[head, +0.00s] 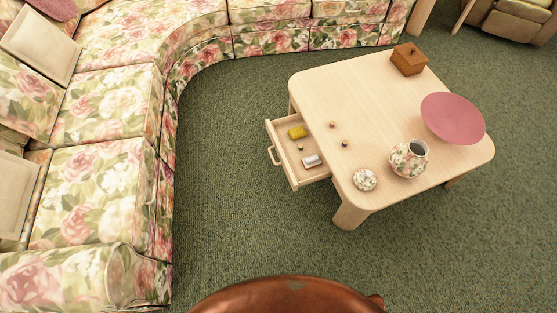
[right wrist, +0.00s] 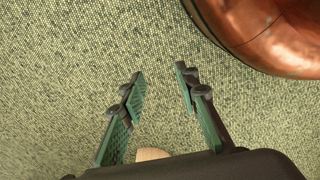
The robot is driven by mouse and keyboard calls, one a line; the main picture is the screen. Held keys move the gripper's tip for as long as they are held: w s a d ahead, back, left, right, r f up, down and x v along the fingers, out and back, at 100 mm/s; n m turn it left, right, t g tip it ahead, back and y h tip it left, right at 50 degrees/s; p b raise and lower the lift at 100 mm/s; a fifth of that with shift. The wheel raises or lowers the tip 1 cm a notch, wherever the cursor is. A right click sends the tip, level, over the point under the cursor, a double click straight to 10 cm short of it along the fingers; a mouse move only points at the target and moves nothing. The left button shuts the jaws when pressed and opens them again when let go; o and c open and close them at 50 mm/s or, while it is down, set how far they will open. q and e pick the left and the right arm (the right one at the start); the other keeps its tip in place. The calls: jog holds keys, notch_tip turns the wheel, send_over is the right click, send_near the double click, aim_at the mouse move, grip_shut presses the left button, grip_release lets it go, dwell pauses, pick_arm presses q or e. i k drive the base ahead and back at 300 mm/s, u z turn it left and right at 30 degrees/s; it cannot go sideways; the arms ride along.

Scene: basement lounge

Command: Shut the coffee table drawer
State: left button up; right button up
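The pale wood coffee table (head: 385,105) stands on the green carpet right of centre in the head view. Its drawer (head: 285,160) is pulled out on the table's left side, with the handle (head: 273,156) facing left. A yellow item (head: 297,132), a small whitish item (head: 312,161) and a tiny round one lie in the drawer. My right gripper (right wrist: 158,70) is open and empty over carpet in the right wrist view; the drawer is not identifiable there. Neither gripper shows in the head view.
A wooden box (head: 408,59), pink plate (head: 453,117), floral pitcher (head: 408,158) and floral dish (head: 364,180) stand on the table. A floral sofa (head: 105,100) curves around left and back. A shiny brown rounded object (head: 285,297) is in front. Carpet between sofa and drawer is clear.

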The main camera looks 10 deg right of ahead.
aim_at(290, 158)
jog(key=k, duration=0.3)
jog(key=u, duration=0.9)
jog(key=i, duration=0.75)
jog(key=z, duration=3)
jog(key=k, duration=0.7)
jog(key=u, duration=0.55)
jog(key=i, duration=0.45)
jog(key=z, duration=0.05)
